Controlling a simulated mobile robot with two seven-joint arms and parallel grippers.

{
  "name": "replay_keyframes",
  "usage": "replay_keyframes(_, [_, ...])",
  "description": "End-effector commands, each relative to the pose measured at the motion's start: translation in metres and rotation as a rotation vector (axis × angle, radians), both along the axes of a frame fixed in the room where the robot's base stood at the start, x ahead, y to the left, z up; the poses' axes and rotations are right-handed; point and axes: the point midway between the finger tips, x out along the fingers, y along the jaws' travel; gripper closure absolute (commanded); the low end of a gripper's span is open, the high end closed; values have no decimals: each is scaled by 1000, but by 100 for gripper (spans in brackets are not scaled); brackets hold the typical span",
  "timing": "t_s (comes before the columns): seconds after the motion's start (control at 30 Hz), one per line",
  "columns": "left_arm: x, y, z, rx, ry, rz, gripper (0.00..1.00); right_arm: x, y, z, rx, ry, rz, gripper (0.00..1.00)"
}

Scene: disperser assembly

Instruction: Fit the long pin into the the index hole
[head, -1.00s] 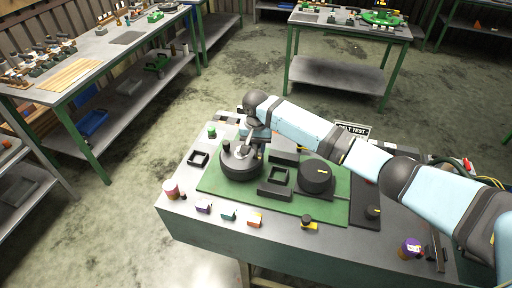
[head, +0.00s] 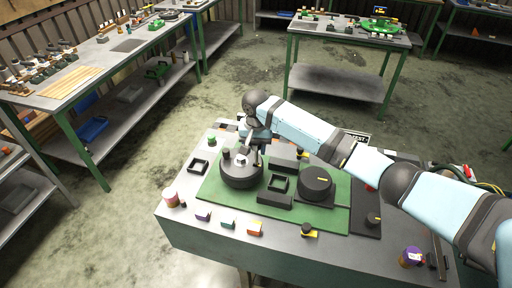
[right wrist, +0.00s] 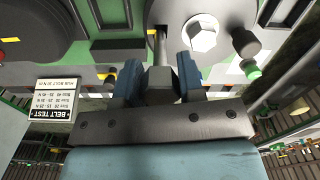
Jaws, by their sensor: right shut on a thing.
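The round dark disperser base (head: 241,176) stands on the green mat, with a white hex piece (head: 240,160) on top and a small dark knob (head: 226,153) at its edge. My right gripper (head: 259,143) is above the base's far right side. In the right wrist view my right gripper (right wrist: 160,78) is shut on the long pin (right wrist: 159,48). Its thin grey shaft points away from the fingers towards the base, beside the white hex piece (right wrist: 203,36). The index hole cannot be made out, and I cannot tell whether the pin's tip touches the base. My left gripper is not in view.
Small coloured blocks (head: 228,223) line the table's front edge. A belt test sign (right wrist: 56,101) shows in the right wrist view.

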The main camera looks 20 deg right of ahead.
Motion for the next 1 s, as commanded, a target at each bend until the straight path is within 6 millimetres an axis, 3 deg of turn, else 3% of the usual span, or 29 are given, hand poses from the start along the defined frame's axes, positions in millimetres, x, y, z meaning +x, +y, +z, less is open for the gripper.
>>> replay_keyframes(0.43, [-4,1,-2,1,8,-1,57,0,0,1,1,0,12,95])
replay_keyframes(1.0, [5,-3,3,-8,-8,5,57,0,0,1,0,-1,12,95])
